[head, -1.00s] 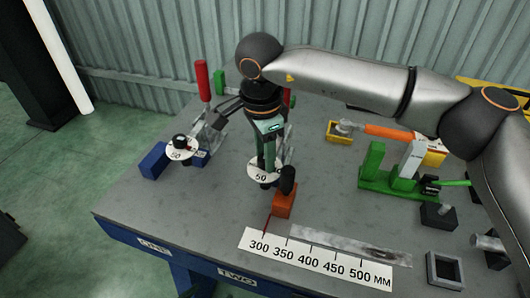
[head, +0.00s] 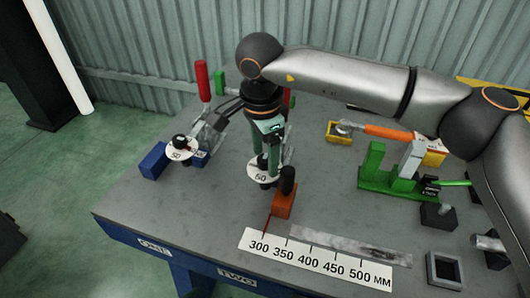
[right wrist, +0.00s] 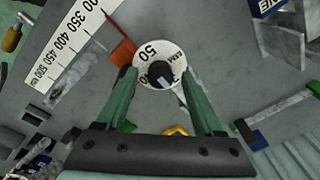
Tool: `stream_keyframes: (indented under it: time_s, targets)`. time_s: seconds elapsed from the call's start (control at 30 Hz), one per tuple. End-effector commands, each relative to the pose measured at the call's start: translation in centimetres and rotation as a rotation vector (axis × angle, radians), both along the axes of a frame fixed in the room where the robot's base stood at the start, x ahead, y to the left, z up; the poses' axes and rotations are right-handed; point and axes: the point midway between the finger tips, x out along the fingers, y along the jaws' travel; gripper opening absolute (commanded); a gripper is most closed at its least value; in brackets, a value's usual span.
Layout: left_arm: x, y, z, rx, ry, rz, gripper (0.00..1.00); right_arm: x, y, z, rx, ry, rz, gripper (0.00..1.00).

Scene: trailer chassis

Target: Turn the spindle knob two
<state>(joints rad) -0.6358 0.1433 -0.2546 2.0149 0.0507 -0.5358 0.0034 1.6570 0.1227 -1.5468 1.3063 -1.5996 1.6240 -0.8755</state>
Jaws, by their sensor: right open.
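Spindle knob two is the black knob (right wrist: 158,75) in the middle of a white numbered dial (right wrist: 147,50), above the "TWO" label. In the head view its dial (head: 262,174) sits beside an orange block (head: 284,203) with a black upright piece. My right gripper (head: 264,170) reaches down over this dial from above. Its two green fingers are apart, and in the right wrist view the gripper (right wrist: 158,78) has one finger on each side of the knob. I cannot tell whether the fingers touch the dial. My left gripper is out of view.
A second dial (head: 180,150) with a blue block stands at the left, above the "ONE" label. A white millimetre scale (head: 315,262) lies in front. Green fixtures (head: 385,172) and an orange-handled tool (head: 388,132) stand at the right. The table's front left is clear.

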Motion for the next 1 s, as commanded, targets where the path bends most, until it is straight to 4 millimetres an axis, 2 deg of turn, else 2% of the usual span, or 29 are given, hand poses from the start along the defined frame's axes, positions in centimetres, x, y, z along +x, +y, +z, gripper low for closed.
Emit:
stream_keyframes:
  time_s: [0.17, 0.27, 0.7, 0.83, 1.0]
  targets:
    - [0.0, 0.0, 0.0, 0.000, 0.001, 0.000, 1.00, 0.0, 0.0, 0.3, 0.000, 0.000, 0.000, 0.69]
    - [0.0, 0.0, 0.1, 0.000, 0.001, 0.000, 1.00, -0.1, 0.1, 1.4, 0.000, -0.001, 0.000, 0.69]
    - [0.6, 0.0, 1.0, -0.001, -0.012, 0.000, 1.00, -1.0, 0.4, 10.3, 0.001, -0.002, 0.000, 0.69]
    - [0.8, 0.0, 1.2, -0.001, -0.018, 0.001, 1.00, -1.1, 0.4, 11.8, 0.000, -0.001, 0.000, 0.69]
    - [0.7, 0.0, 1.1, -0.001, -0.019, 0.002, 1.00, -1.2, 0.5, 12.5, 0.000, 0.000, 0.000, 0.69]
